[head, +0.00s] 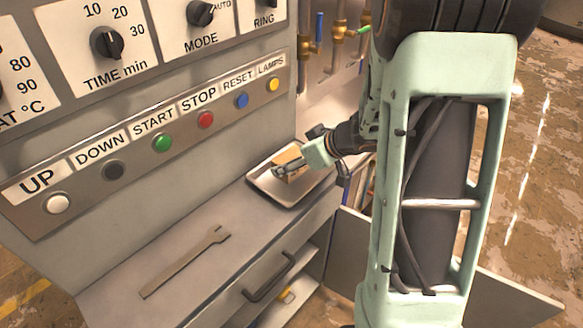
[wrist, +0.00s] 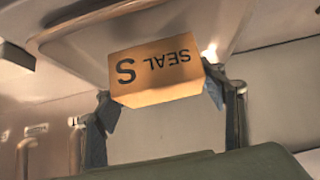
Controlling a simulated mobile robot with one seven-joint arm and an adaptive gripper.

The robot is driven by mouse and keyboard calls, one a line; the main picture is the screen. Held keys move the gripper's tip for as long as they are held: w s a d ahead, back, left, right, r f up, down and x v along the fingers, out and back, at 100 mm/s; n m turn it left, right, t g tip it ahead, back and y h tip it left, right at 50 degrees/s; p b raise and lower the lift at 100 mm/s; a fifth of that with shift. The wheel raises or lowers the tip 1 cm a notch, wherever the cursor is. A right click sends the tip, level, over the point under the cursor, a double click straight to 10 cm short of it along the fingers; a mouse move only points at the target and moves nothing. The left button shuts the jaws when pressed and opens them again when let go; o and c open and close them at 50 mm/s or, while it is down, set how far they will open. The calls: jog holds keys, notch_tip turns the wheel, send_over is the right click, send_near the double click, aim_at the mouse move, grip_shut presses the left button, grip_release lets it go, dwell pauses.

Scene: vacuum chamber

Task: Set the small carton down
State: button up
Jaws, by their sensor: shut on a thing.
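The small carton (head: 289,160) is a tan box. In the wrist view the carton (wrist: 155,72) shows dark lettering "SEAL" and "S", upside down. My gripper (head: 284,169) is shut on it; in the wrist view the fingers of my gripper (wrist: 160,97) press its left and right sides. A shallow metal tray (head: 276,193) lies on the grey ledge, and the carton is over it. The tray (wrist: 205,25) also shows behind the carton in the wrist view. I cannot tell whether the carton touches the tray floor. My gripper hides part of the carton in the head view.
A flat wrench (head: 185,262) lies on the ledge (head: 120,285) left of the tray. A panel of buttons and knobs (head: 165,140) rises behind the ledge. Pipes with valves (head: 338,35) stand beyond the tray. A drawer handle (head: 270,277) juts out below the ledge.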

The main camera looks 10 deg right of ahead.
notch_tip(320, 180, down, 2)
jog(key=shift+r, duration=0.1)
jog(key=o, duration=1.2)
jog(key=p+v, duration=0.3)
jog(key=v, duration=0.9)
jog(key=shift+s+d+p, duration=0.1)
jog(key=shift+s+p, duration=0.05)
jog(key=shift+p, duration=0.2)
